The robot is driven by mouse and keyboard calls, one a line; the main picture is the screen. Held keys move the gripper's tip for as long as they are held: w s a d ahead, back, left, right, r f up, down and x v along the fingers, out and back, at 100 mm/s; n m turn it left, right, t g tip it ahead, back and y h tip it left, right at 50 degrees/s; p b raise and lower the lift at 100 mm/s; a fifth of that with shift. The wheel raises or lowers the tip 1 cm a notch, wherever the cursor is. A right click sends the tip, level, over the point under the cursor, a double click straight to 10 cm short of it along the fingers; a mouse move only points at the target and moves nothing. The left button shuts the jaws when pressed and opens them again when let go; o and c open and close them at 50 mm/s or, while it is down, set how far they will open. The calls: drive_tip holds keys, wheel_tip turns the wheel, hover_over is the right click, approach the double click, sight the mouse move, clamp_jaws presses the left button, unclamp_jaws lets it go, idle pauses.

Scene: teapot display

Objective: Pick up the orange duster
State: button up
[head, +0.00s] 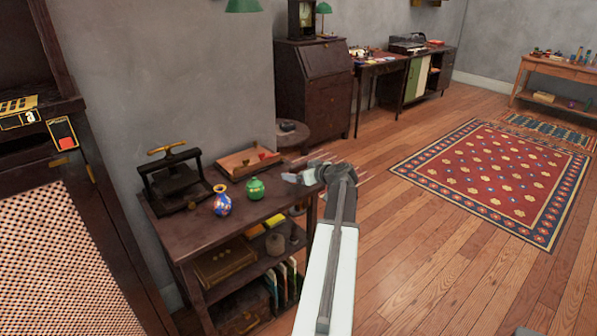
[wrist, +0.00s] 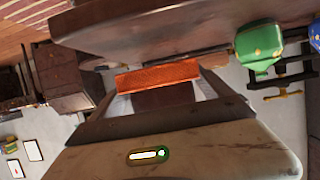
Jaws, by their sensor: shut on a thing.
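The orange duster (wrist: 158,75) shows in the wrist view as a flat orange block across the tips of my gripper (wrist: 155,92). The fingers are shut on it, one at each end. In the head view my gripper (head: 300,176) is at the right end of the dark shelf table (head: 235,208), near its top. The duster cannot be made out clearly there.
A green pot (head: 255,189), a blue patterned vase (head: 222,201), a black press (head: 178,180) and a wooden tray (head: 248,161) stand on the table. Books and boxes fill its lower shelves. Open floor and a red rug (head: 490,180) lie to the right.

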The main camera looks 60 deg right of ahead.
drive_tip(key=s+a+r+p, duration=0.1)
drive_tip(key=s+a, duration=0.7)
drive_tip(key=s, duration=0.5)
drive_tip(key=shift+r, duration=0.1)
